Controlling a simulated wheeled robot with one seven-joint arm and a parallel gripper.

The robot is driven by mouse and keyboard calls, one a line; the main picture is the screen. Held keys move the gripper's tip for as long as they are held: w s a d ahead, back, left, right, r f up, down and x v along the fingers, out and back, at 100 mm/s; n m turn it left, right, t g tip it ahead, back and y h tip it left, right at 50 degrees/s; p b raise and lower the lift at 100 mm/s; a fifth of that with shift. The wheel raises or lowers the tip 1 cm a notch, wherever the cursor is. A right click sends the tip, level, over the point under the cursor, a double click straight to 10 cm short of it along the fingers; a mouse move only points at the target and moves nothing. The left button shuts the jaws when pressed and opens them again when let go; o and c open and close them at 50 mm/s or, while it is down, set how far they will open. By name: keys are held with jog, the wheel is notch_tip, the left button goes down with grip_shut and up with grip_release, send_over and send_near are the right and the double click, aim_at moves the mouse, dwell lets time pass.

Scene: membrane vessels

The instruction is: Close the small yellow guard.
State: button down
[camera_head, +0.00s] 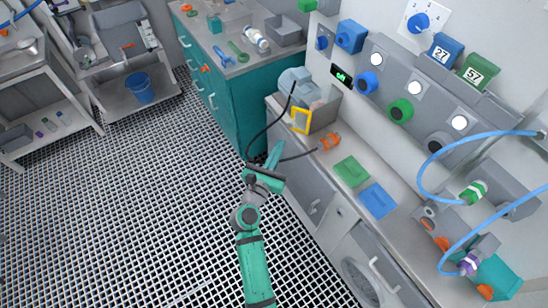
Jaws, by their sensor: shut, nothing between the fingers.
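The small yellow guard (301,121) is an upright, open rectangular frame. It stands at the front of the grey pump-like machine (296,84) at the far left end of the wall counter. I cannot tell its hinge side or exact angle. My green arm reaches up from the bottom of the view. My gripper (276,149) is small in the picture, near the counter's front edge, below and left of the guard in the picture and apart from it. It is shut and empty.
Green (351,171) and blue (379,200) pads lie on the counter (333,190). A teal cabinet (235,105) stands behind. The grated floor (140,210) on the left is clear.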

aim_at(290, 126)
jog(key=x, duration=0.7)
jog(key=shift+s, duration=0.1)
